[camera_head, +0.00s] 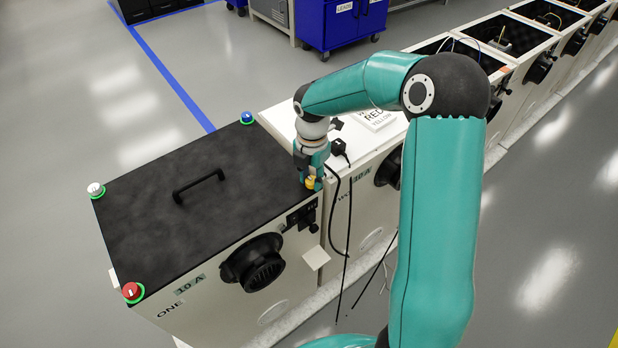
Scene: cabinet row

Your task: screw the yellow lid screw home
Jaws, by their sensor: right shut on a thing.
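The yellow lid screw (311,182) stands at the front right corner of the black lid (225,190) on the nearest cabinet. My right gripper (313,178) is above this corner, pointing down, shut on the yellow screw. The gripper hides part of the screw, so how deep it sits cannot be told. The other lid corners carry a red screw (131,291), a white screw (96,189) and a blue screw (247,118), each with a green ring around its base. My left gripper is not in view.
The lid has a black handle (199,187) in its middle. The cabinet front has a round black port (256,262). Thin black cables hang beside my gripper. A row of open cabinets (520,38) runs to the upper right. Blue carts (340,20) stand behind; the floor at left is clear.

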